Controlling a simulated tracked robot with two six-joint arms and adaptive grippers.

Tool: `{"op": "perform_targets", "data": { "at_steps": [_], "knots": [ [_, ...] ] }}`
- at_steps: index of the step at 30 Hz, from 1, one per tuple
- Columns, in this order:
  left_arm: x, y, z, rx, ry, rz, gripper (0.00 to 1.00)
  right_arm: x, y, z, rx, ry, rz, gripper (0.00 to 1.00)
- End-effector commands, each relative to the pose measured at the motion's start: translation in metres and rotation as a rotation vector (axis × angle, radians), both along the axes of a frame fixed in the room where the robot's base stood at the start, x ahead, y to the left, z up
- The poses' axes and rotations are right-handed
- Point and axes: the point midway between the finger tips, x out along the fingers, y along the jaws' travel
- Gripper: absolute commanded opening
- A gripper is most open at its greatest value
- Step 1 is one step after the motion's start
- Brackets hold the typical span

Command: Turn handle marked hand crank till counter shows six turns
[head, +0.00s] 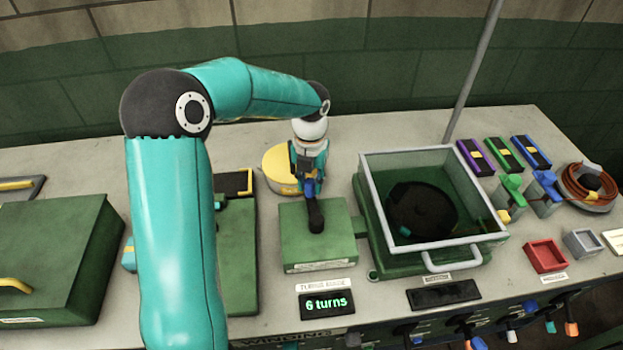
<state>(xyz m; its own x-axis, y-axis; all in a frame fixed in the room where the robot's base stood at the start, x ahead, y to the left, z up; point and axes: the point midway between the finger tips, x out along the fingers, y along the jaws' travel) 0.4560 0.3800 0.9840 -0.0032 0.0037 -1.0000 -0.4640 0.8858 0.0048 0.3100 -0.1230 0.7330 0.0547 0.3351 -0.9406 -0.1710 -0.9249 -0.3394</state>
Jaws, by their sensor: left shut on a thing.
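My left gripper (309,178) points down above the green crank box (318,246). It is shut on the hand crank handle, and its fingers hide most of the grip. The black crank arm (316,215) shows below the fingers, on top of the box. The counter (326,303) in front of the box is lit in green and reads "6 turns". The lettering on the small plates near the box is too small to read surely. My right gripper is not in view.
A yellow round thing (280,168) sits behind the box. A clear-lidded green case (430,200) with a dark disc inside stands close on the right. A green chest (55,260) is at the left. Red (544,256) and grey trays (584,243) lie far right.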

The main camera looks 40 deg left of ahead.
Motion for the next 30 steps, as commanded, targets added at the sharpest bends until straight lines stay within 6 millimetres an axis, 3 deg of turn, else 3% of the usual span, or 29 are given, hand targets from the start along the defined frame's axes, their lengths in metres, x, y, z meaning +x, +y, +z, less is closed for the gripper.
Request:
{"op": "perform_targets", "data": {
  "at_steps": [20, 21, 24, 30],
  "knots": [
    [0.0021, -0.001, 0.0003, -0.001, -0.004, -0.059, 0.0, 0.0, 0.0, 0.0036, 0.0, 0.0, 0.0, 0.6],
    [0.0021, -0.0009, 0.0003, -0.002, -0.004, -0.059, 0.35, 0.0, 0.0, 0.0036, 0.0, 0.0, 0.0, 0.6],
    [0.0018, -0.0009, 0.0002, -0.001, -0.004, -0.059, 0.52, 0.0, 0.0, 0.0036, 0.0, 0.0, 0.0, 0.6],
    [0.0013, -0.0006, 0.0001, -0.001, -0.002, -0.059, 0.54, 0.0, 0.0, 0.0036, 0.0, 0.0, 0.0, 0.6]
  ]
}}
